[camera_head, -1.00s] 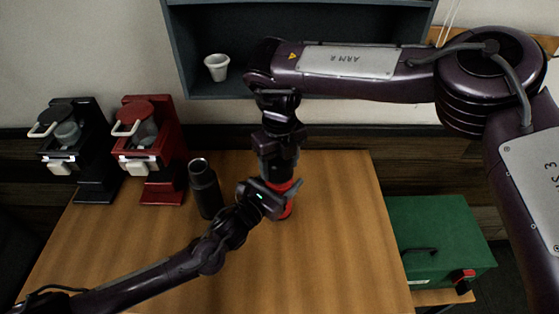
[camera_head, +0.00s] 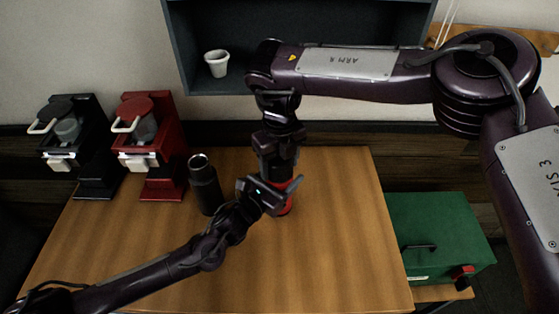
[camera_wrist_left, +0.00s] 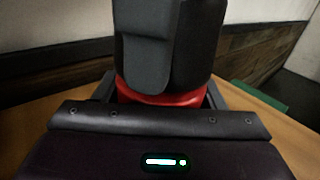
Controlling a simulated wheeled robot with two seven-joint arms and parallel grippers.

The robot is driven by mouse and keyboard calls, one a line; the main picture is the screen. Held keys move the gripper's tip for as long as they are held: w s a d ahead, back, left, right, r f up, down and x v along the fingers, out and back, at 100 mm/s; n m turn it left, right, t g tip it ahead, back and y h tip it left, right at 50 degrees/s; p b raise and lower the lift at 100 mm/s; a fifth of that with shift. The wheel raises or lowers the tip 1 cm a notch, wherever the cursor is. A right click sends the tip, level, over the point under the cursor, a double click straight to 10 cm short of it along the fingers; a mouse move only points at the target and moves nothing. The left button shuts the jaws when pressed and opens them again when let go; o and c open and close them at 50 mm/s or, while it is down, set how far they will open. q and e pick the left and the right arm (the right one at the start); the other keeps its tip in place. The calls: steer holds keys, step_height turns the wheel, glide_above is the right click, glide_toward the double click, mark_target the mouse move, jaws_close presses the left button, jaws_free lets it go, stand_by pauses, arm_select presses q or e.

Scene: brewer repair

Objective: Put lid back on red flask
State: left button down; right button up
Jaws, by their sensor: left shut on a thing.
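The red flask (camera_head: 284,207) stands on the wooden table, mostly hidden behind my grippers. My left gripper (camera_head: 280,190) is shut around its body from the front left. In the left wrist view a red band of the flask (camera_wrist_left: 160,97) shows between the jaws. My right gripper (camera_head: 276,152) points straight down over the flask's top, and a dark grey finger of it (camera_wrist_left: 158,50) covers the flask's upper part in the left wrist view. The lid cannot be made out, and I cannot tell whether the right jaws hold it.
A black flask (camera_head: 205,187) stands on the table (camera_head: 340,240) just left of my grippers. A black brewer (camera_head: 80,150) and a red brewer (camera_head: 150,150) stand at the back left. A white cup (camera_head: 217,64) sits on the shelf. A green box (camera_head: 435,235) is at right. The table's right side is clear.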

steer(key=o, duration=0.3)
steer(key=shift+o, duration=0.2)
steer(key=shift+r, duration=2.25)
steer(key=shift+c, duration=0.3)
